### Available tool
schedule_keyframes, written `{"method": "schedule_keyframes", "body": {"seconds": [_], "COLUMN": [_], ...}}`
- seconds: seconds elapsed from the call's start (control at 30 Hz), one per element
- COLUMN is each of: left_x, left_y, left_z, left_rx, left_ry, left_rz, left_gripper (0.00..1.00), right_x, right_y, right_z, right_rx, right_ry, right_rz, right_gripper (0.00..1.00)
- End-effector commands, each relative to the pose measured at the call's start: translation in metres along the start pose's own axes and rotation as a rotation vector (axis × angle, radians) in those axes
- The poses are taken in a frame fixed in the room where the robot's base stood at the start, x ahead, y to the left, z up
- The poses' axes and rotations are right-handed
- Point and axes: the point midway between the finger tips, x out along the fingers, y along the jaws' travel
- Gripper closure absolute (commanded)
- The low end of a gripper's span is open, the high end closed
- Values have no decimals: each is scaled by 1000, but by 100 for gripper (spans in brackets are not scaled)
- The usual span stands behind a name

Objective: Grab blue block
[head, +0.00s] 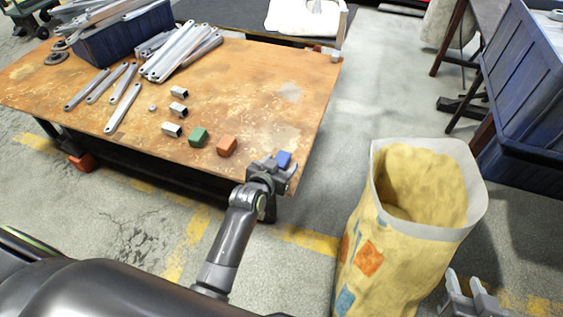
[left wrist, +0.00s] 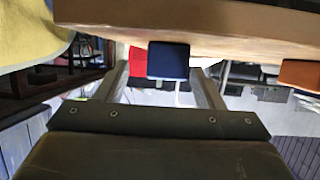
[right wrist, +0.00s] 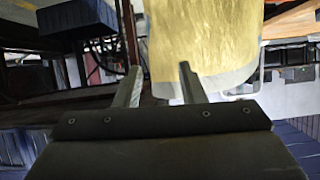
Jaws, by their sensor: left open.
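A small blue block (head: 284,159) sits at the right front corner of the rusty table (head: 262,85). My left gripper (head: 285,170) is open at that corner, with the block at its fingertips. In the left wrist view the blue block (left wrist: 168,60) shows between the two open fingers of my left gripper (left wrist: 160,85); whether they touch it I cannot tell. My right gripper (head: 468,290) is at the lower right of the head view, away from the table. In the right wrist view its fingers (right wrist: 158,85) stand apart, with nothing held between them.
An orange block (head: 227,146) and a green block (head: 198,137) lie left of the blue block. Metal brackets (head: 180,55) and a blue bin (head: 125,38) are further back. A tall yellow bag (head: 362,240) stands right of the table, near my right gripper.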

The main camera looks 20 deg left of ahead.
Motion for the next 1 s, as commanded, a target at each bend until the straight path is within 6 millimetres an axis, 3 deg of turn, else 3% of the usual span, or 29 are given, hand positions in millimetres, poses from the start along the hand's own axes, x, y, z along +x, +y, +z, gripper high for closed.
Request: {"method": "schedule_keyframes", "body": {"seconds": [0.27,0.6,0.8,1.0], "left_x": [16,34,42,46], "left_y": [-4,-6,-6,-6], "left_z": [-1,-1,-2,-2], "left_rx": [1,1,-1,-1], "left_ry": [1,0,1,1], "left_rz": [1,0,0,0], "left_gripper": [38,38,38,38], "right_x": [1,-14,-28,-34], "right_y": [2,0,-3,-5], "right_z": [-47,-101,-124,-132], "right_rx": [-37,-86,-112,-121], "right_ry": [251,554,702,758], "right_rz": [18,32,35,35], "right_gripper": [64,64,64,64]}}
